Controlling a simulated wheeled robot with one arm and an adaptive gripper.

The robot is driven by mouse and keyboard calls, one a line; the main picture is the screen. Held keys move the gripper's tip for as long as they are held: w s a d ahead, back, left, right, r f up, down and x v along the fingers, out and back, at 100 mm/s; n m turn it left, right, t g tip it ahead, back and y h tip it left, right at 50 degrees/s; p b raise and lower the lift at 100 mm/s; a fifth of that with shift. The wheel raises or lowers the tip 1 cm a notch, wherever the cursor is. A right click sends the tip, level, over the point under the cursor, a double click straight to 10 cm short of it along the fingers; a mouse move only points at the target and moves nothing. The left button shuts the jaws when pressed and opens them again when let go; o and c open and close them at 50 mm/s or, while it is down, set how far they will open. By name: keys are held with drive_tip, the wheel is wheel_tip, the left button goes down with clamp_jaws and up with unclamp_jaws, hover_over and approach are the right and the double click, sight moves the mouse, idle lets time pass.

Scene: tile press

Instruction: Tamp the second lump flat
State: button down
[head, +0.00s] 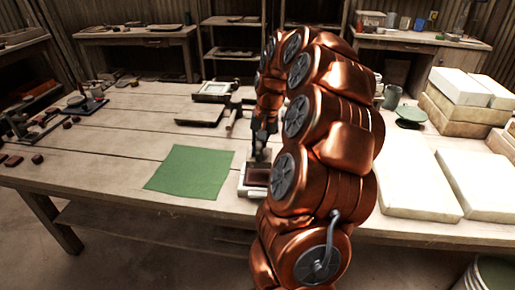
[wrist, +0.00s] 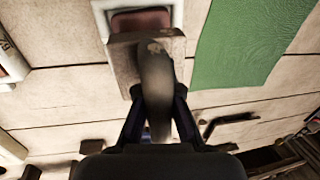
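A pale mold frame (head: 243,188) with a red-brown clay filling (head: 258,176) sits near the table's front edge, just right of the green mat. In the wrist view the same frame (wrist: 101,14) and clay (wrist: 140,21) show at the top. My gripper (wrist: 159,108) is shut on the upright handle of a tamper (wrist: 122,58), whose flat brown block overlaps the near part of the frame and clay. Whether the block touches the clay cannot be told. In the head view my gripper (head: 262,138) is above the frame, partly behind my copper arm.
A green mat (head: 192,172) lies left of the frame. Dark boards (head: 201,115) and another pale frame (head: 212,89) lie behind. Several reddish lumps (head: 37,159) are at far left. White slabs (head: 418,185) fill the right side. The left-middle table is mostly clear.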

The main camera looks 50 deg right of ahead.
wheel_tip(320, 180, down, 6)
drive_tip(key=b, duration=0.2)
drive_tip(key=shift+b, duration=0.35)
drive_tip(key=shift+r+p, duration=1)
drive_tip(key=shift+r, duration=2.05)
